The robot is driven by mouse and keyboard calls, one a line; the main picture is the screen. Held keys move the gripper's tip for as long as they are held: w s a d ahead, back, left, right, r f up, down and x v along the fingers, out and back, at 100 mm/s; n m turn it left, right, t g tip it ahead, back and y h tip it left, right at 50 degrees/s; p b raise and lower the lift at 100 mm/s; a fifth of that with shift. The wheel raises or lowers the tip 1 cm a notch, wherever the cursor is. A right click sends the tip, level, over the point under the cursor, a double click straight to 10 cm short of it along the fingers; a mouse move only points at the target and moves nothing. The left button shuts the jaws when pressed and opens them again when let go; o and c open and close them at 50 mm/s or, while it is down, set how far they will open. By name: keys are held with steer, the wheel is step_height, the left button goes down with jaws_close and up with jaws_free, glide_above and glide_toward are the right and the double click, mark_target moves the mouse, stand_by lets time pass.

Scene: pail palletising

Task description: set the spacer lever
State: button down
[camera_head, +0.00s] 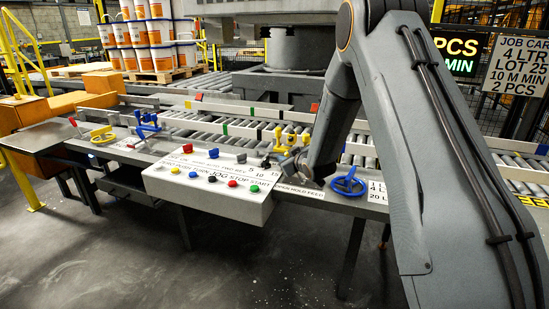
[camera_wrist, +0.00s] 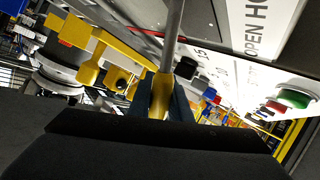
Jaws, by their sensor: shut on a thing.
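In the head view, my gripper (camera_head: 308,172) is low at the right end of the control panel (camera_head: 210,185), beside a label reading "OPEN HOLD FEED" (camera_head: 300,191). My arm hides most of the lever there, and its setting cannot be told.
A blue handwheel (camera_head: 348,182) stands just right of my gripper. Yellow fittings (camera_head: 290,137) stand just behind it. The panel carries several coloured buttons (camera_head: 232,183). A roller conveyor (camera_head: 225,122) runs behind. A job card (camera_head: 515,67) hangs at the right.

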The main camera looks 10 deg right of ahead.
steer(key=shift+a+f, duration=0.15)
stand_by(0.3)
steer(key=c, duration=1.6)
jaws_free()
steer(key=shift+a, duration=0.1)
steer(key=shift+s+d, duration=0.15)
steer(key=shift+d, duration=0.05)
steer(key=b+v, duration=0.1)
steer(key=v, duration=0.6)
steer(key=shift+s+r, duration=0.2)
steer(key=shift+r, duration=0.05)
steer(key=s+m+g+h, duration=0.1)
steer(key=s+g, duration=0.3)
steer(key=s, duration=0.9)
steer(key=s+a+f+m+g+h, duration=0.1)
steer(key=s+m+g, duration=0.2)
steer(key=s, duration=1.1)
steer(key=s+f+m+g+h, duration=0.1)
steer(key=s+g, duration=0.5)
steer(key=s, duration=0.8)
steer(key=shift+s+a+m+g, duration=0.2)
steer(key=shift+m+g, duration=0.1)
steer(key=shift+m, duration=0.5)
